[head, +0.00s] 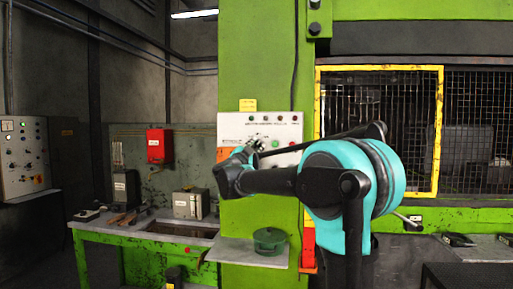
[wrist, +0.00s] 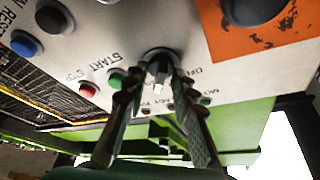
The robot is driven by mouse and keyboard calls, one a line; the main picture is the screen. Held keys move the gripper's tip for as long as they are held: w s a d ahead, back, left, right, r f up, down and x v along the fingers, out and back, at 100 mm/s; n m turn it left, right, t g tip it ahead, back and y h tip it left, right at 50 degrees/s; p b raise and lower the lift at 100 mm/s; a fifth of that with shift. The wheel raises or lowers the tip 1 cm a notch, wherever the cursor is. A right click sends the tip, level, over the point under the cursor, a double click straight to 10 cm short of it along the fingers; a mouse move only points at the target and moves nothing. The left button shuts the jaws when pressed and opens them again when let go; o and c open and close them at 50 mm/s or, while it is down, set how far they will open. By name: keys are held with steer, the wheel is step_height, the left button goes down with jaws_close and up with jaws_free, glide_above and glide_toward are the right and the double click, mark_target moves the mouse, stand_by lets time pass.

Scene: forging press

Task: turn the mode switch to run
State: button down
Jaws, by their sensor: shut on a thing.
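The mode switch (wrist: 158,72) is a grey rotary knob on a dark round base, set in a white control panel (wrist: 112,42). In the wrist view my gripper (wrist: 155,88) has a finger on each side of the knob and is shut on it. Lettering around the knob is partly hidden by the fingers, so I cannot read which position it points to. In the head view the panel (head: 285,130) is on the green press column, and my arm reaches across in front of its lower part. The gripper meets the panel near its left side.
Green START (wrist: 117,78) and red STOP (wrist: 88,90) buttons sit close beside the knob. An orange plate (wrist: 250,28) with a black knob is near. In the head view a shelf below holds a green pot (head: 269,240). A yellow-framed mesh guard (head: 438,130) stands right.

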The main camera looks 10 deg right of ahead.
steer(key=shift+m+g, duration=0.3)
steer(key=shift+m, duration=0.5)
steer(key=shift+h, duration=0.3)
steer(key=c, duration=1.6)
jaws_free()
steer(key=v, duration=1.2)
steer(key=shift+r, duration=0.1)
